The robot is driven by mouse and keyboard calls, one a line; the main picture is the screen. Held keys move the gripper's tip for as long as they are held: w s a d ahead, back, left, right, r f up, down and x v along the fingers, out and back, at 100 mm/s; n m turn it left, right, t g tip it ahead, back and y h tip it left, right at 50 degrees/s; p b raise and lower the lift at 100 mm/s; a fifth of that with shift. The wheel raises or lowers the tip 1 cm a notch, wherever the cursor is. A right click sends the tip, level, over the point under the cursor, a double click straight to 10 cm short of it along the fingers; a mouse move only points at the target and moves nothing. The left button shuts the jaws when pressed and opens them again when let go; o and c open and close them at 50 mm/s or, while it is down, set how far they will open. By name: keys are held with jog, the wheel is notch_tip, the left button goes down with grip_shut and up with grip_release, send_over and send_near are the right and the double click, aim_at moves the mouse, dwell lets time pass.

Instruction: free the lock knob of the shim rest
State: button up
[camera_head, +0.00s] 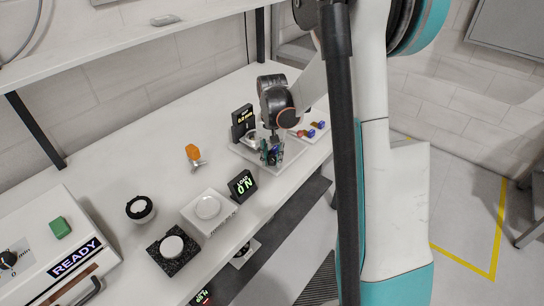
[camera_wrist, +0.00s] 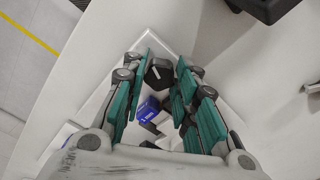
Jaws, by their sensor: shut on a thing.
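My gripper (camera_wrist: 161,72) has its teal-padded fingers closed around a black knob (camera_wrist: 158,73), which I take for the lock knob of the shim rest. The knob sits between the fingertips, and the exact contact is partly hidden. In the head view my gripper (camera_head: 270,153) is low over a white plate (camera_head: 293,152), which hides the knob there. A blue block marked "1 mm" (camera_wrist: 149,108) lies between the fingers, nearer the palm, beside grey and black parts. I cannot tell from these frames how far the knob is turned.
A black display (camera_head: 242,121) reading 0.0 mm stands close behind my gripper. Small coloured blocks (camera_head: 312,129) lie to its right. A LOAD display (camera_head: 242,186), a white scale (camera_head: 207,212), an orange-topped part (camera_head: 193,152) and a READY box (camera_head: 75,258) stand left on the white bench.

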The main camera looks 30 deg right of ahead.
aim_at(272, 159)
jog(key=shift+n, duration=2.1)
jog(key=o, duration=0.8)
jog(key=shift+r, duration=0.1)
notch_tip(272, 159, up, 12)
jog(key=shift+f, duration=0.1)
jog(key=shift+s, duration=0.1)
